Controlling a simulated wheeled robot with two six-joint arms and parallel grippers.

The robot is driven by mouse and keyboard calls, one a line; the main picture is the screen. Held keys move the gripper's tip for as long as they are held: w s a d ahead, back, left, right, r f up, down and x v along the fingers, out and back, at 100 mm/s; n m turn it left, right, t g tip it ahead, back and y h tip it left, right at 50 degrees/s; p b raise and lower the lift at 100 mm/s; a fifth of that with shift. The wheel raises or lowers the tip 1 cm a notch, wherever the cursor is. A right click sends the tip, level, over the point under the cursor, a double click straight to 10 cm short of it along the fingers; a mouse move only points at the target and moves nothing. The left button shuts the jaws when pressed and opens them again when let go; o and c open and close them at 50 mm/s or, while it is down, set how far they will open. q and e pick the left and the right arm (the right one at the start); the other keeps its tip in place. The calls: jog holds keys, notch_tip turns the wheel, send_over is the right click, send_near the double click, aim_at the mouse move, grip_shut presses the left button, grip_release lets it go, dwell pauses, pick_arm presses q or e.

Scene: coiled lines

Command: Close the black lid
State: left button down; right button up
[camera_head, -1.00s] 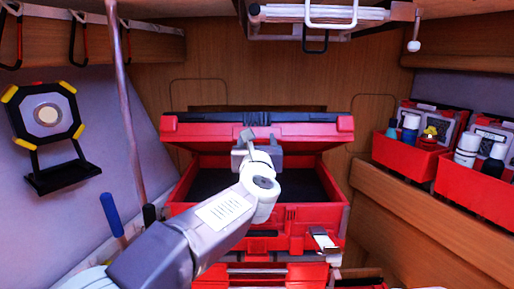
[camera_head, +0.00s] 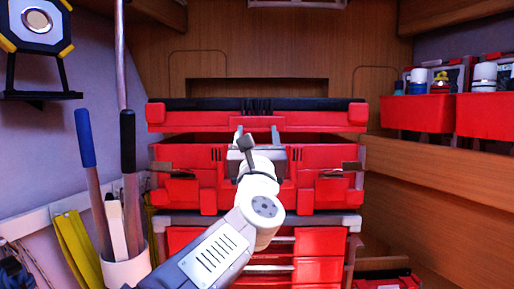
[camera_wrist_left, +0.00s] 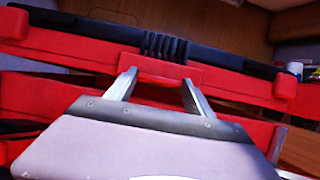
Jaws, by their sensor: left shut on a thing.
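The black lid (camera_head: 320,104) has a black top edge and a red front rim. It lies across the top of the red box (camera_head: 318,190), with a narrow dark gap between its rim and the box. In the left wrist view the lid's black edge (camera_wrist_left: 90,33) slants across the picture, with a ribbed black piece in the middle. My left gripper (camera_head: 257,136) is at the middle of the lid's front. In the left wrist view its fingers (camera_wrist_left: 160,78) are shut on the red front tab below the ribs. My right gripper is not in view.
The box stands on a red drawer unit (camera_head: 200,240). At left a white holder (camera_head: 125,270) carries blue- and black-handled tools. Red bins (camera_head: 420,111) stand on a wooden ledge at right. Metal latches (camera_head: 343,166) stick out at the box's front.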

pick_arm(q)
notch_tip(320, 180, down, 4)
jog(key=b, duration=0.3)
jog(key=shift+r, duration=0.1)
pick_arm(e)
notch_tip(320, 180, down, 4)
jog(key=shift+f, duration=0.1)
pick_arm(q)
jog(key=shift+w+d, duration=0.1)
jog(key=c, duration=0.7)
grip_release()
jog(key=o, duration=0.3)
jog(key=shift+o, duration=0.2)
jog(key=shift+a, duration=0.2)
